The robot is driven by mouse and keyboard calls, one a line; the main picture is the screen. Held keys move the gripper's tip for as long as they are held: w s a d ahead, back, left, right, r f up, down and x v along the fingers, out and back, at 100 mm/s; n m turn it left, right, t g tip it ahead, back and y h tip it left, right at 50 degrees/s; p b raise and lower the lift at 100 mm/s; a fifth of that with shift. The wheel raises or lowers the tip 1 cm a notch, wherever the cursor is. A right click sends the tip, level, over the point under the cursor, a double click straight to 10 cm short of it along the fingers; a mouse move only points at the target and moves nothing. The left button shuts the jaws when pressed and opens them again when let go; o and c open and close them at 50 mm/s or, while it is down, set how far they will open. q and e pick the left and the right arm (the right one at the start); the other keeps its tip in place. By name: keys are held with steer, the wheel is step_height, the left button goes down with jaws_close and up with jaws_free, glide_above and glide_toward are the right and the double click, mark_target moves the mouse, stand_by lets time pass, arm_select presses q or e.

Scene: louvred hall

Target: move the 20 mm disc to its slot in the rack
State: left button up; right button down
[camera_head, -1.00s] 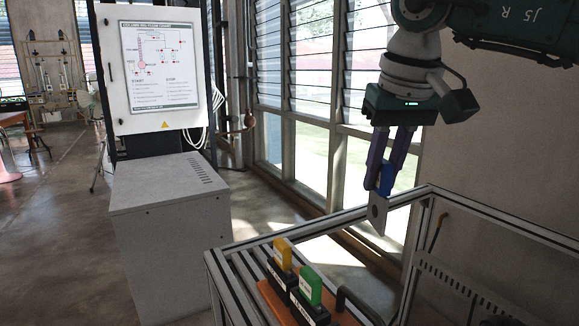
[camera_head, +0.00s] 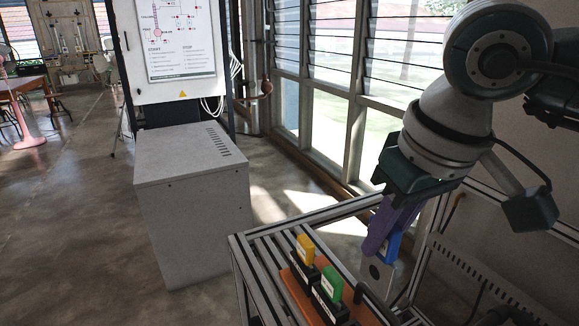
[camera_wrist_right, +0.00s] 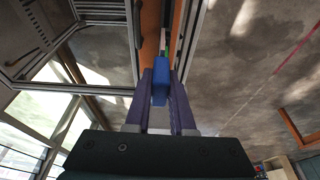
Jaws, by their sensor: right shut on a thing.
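My right gripper (camera_head: 383,240) is shut on the blue handle (camera_head: 392,247) of a disc. The disc's grey metal plate (camera_head: 377,272) hangs below the fingers, tilted, with a small hole in it. In the right wrist view the blue handle (camera_wrist_right: 160,78) sits between the two purple fingers. The orange rack (camera_head: 296,270) lies at the lower middle, with black holders carrying a yellow tab (camera_head: 305,249) and a green tab (camera_head: 332,283). The held disc is right of the green tab, apart from it. An empty slot cannot be made out. My left gripper is not in view.
An aluminium-profile frame (camera_head: 240,262) surrounds the rack, with a dark bar handle (camera_head: 372,303) near the held disc. A grey cabinet (camera_head: 190,190) stands to the left. Louvred windows (camera_head: 335,50) are behind.

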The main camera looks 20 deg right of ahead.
mark_target(379, 287)
steer(key=shift+s+a+r, duration=0.15)
steer(key=shift+s+a, duration=0.05)
steer(key=shift+s, duration=0.2)
steer(key=shift+s+a+r, duration=0.15)
steer(key=shift+s, duration=0.2)
steer(key=shift+s+f, duration=0.1)
steer(key=shift+f, duration=0.1)
step_height(379, 287, down, 7)
steer(key=b, duration=0.5)
steer(key=shift+f+b, duration=0.9)
steer(key=shift+b, duration=0.3)
steer(key=shift+r, duration=0.25)
steer(key=shift+f, duration=0.1)
